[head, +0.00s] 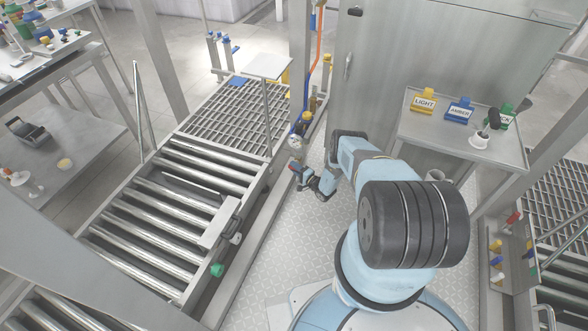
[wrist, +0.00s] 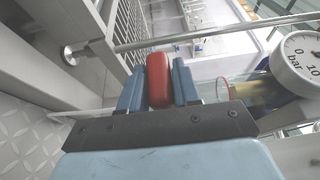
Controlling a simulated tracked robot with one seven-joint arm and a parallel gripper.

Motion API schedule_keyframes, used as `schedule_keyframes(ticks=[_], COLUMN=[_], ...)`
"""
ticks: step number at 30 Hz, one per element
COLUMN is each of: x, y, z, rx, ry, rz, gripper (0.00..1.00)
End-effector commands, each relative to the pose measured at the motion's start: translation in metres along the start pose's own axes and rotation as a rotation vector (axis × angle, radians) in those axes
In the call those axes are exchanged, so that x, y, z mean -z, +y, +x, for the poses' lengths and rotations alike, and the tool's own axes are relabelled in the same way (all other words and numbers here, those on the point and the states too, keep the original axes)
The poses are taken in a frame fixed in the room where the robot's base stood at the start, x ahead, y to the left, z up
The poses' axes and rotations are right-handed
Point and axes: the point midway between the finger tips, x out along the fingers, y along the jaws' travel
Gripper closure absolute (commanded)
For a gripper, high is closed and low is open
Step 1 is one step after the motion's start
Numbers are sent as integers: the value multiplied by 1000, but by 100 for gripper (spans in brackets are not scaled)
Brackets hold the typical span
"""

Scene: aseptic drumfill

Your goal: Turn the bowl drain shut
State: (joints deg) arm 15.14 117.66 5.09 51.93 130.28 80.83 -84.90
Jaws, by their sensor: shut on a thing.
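My gripper (head: 300,172) reaches low beside the roller conveyor in the head view. In the wrist view, its two blue fingers (wrist: 158,86) are shut on a red handle (wrist: 158,78), which stands between them. The red handle shows small in the head view (head: 295,166) at the fingertips. I cannot read from these frames which valve the handle belongs to. Its lower part and stem are hidden by the gripper.
A pressure gauge (wrist: 300,55) marked bar is close on the right in the wrist view, near a glass piece (wrist: 223,90). A metal rail (wrist: 200,35) crosses behind. The roller conveyor (head: 165,200) lies left of my arm; a side table (head: 465,140) with colored signs stands right.

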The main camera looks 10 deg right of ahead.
Motion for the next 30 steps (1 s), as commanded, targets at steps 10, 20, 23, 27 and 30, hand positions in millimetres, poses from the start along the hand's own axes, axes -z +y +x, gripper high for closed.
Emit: schedule_keyframes(ticks=[10,20,23,27,30], x=[-1,-1,0,1,1], y=[2,1,1,2,2], z=[-2,-1,-4,-18,-35], rx=[-5,-3,-3,-4,-5], ry=[0,0,0,2,3], rz=[3,2,2,4,4], gripper=[60,48,48,48,48])
